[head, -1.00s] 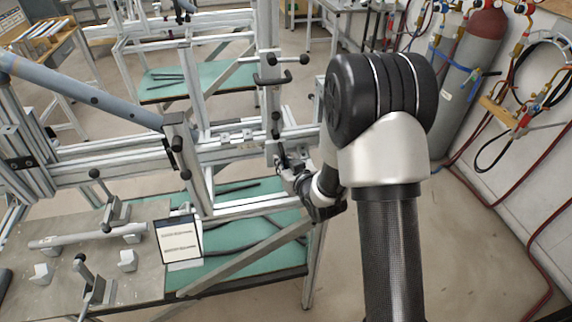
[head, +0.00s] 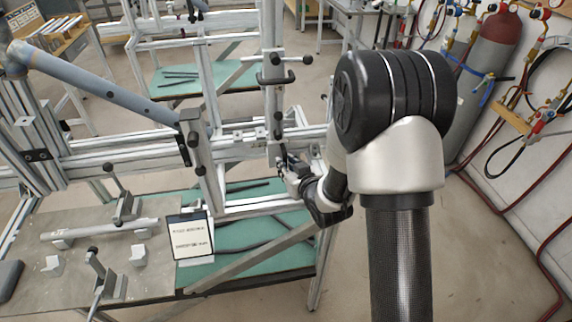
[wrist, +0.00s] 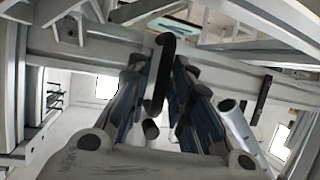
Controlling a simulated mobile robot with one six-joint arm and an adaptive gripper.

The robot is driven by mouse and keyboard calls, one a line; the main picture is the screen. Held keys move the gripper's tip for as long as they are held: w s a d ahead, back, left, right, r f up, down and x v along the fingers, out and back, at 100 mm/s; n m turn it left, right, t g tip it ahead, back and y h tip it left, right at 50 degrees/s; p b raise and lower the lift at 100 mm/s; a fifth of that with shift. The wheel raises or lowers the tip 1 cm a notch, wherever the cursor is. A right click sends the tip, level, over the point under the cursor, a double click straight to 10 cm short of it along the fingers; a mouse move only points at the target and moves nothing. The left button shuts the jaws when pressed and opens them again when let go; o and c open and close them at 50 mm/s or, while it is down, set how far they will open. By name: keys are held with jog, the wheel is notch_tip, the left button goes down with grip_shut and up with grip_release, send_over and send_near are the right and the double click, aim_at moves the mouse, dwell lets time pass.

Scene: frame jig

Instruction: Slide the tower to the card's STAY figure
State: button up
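The tower (head: 272,100) is an upright aluminium post with black knobbed levers, standing on the long horizontal rail (head: 110,160). My gripper (head: 291,166) is at its lower front, partly hidden by my forearm. In the wrist view my gripper (wrist: 160,85) has its two fingers on either side of a black handle (wrist: 160,72), close against it, and appears shut on it. The card (head: 190,238) is a white, dark-framed sheet at the bench's edge, left of the tower. It has two lines of print, too small to read.
A slanted blue-grey tube (head: 100,85) and a clamp post (head: 195,150) stand left of the tower. Clamps and a light tube (head: 95,229) lie on the grey bench plate (head: 60,285). Gas cylinders (head: 485,70) and red hoses line the right wall. Floor is free at the right.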

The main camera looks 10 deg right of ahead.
jog(key=v, duration=0.6)
jog(key=shift+s+r, duration=0.1)
jog(key=s+d+r+m+g+h, duration=0.1)
jog(key=s+d+r+g+h, duration=0.25)
jog(key=s+r, duration=0.65)
jog(key=s+a+r+g, duration=0.1)
jog(key=s+r+g, duration=0.1)
jog(key=s, duration=0.8)
jog(key=s+a+r+m+g, duration=0.1)
jog(key=s+r+g, duration=0.1)
jog(key=s, duration=0.8)
jog(key=shift+a+g+y, duration=0.4)
jog(key=shift+g+y, duration=0.05)
jog(key=shift+g, duration=0.1)
jog(key=shift+o, duration=0.5)
jog(key=shift+r, duration=0.1)
